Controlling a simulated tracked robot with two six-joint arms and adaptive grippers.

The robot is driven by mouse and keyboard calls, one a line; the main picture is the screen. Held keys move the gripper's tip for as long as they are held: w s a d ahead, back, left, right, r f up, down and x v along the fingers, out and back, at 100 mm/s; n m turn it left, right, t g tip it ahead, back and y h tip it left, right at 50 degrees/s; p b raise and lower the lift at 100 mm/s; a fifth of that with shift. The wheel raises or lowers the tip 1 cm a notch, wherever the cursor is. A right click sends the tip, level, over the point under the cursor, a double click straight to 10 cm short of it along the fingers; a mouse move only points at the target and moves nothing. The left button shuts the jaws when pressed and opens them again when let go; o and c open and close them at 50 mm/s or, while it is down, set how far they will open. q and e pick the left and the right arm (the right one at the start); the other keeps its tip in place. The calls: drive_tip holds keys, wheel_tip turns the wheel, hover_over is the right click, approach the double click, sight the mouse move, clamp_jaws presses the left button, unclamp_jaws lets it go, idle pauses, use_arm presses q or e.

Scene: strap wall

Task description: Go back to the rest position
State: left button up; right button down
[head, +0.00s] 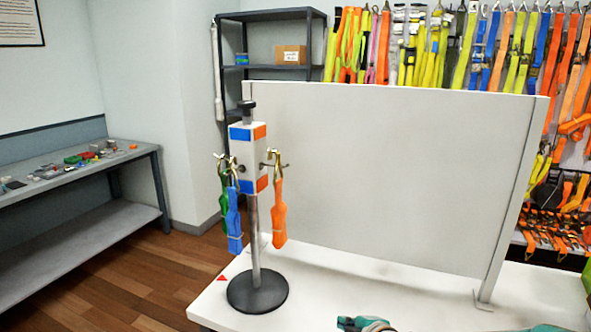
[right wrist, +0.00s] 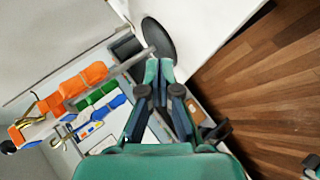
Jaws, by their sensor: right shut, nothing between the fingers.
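My right gripper (head: 352,323) shows at the bottom edge of the head view, low in front of the white table (head: 330,285). In the right wrist view its teal fingers (right wrist: 159,72) are together and empty. The strap stand (head: 254,225), with a round black base, stands upright on the table's left part. An orange strap (head: 279,213), a blue strap (head: 234,222) and a green strap (head: 224,204) hang from its hooks. The gripper is right of the stand and apart from it in the head view. My left gripper is not in view.
A white panel (head: 400,180) stands upright behind the stand. Many coloured straps (head: 430,45) hang on the wall behind it. A grey bench (head: 80,170) with small items is at the left, a dark shelf (head: 272,70) at the back. The tabletop right of the stand looks clear.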

drive_tip(key=s+d+f+m+g, duration=0.15)
drive_tip(key=s+f, duration=0.25)
drive_tip(key=f, duration=0.4)
drive_tip(key=s+d+f+m+g, duration=0.1)
drive_tip(key=s+f+m+g, duration=0.15)
drive_tip(key=s+f, duration=0.4)
drive_tip(key=s+d+f+m+g, duration=0.1)
drive_tip(key=s+f+m+g, duration=0.15)
drive_tip(key=f, duration=0.65)
drive_tip(key=s+a+f+m+g, duration=0.1)
drive_tip(key=s+f+m, duration=0.2)
drive_tip(key=s+m, duration=0.4)
drive_tip(key=s+a+f+m+g, duration=0.1)
drive_tip(key=s+f+m+g, duration=0.1)
drive_tip(key=s+f+m, duration=0.2)
drive_tip(key=shift+s+m, duration=1.65)
drive_tip(key=shift+s, duration=0.95)
drive_tip(key=shift+a+g, duration=0.1)
drive_tip(key=shift+g, duration=0.15)
